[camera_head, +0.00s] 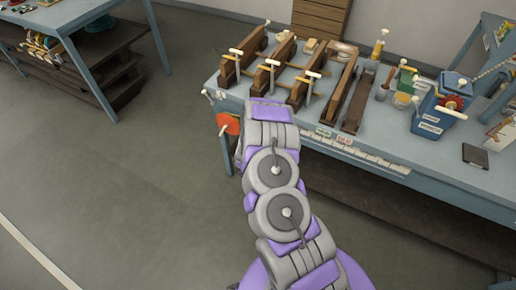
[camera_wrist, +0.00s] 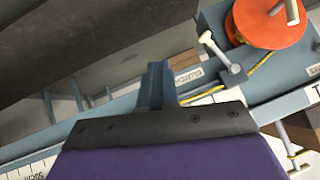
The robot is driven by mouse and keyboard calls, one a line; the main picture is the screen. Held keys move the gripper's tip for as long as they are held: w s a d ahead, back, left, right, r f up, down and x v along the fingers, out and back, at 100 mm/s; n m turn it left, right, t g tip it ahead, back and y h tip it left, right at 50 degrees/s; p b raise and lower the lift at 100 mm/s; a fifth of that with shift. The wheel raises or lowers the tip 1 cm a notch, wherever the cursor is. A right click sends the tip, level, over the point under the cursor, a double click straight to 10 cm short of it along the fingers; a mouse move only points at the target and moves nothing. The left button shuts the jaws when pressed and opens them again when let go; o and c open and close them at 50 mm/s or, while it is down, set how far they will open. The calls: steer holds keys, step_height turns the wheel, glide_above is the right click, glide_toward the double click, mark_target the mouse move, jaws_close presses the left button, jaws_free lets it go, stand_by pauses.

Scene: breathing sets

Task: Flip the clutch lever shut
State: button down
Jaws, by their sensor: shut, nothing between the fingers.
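In the wrist view, a short grey lever (camera_wrist: 219,52) with a white knob stands tilted from a round pivot on the blue bench edge. It looks like the clutch lever; a small label (camera_wrist: 189,79) beside it is hard to read. An orange disc (camera_wrist: 265,20) with a white-tipped handle is just beyond the lever. It also shows in the head view (camera_head: 229,123) at the bench's left end. My gripper (camera_wrist: 157,70) is shut and empty, left of the lever and apart from it. In the head view, my arm hides the gripper.
The blue workbench (camera_head: 450,180) carries several wooden clamps (camera_head: 268,72) with white handles, a blue box (camera_head: 433,115) and a dark tablet (camera_head: 475,155). A ruler strip (camera_head: 360,153) runs along its front edge. Another table (camera_head: 65,20) stands at upper left. The floor on the left is clear.

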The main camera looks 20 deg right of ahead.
steer(key=shift+s+a+r, duration=0.2)
steer(key=shift+s, duration=0.25)
steer(key=shift+s+a+r, duration=0.15)
steer(key=shift+s+r, duration=0.05)
steer(key=shift+s, duration=0.25)
steer(key=shift+d, duration=0.1)
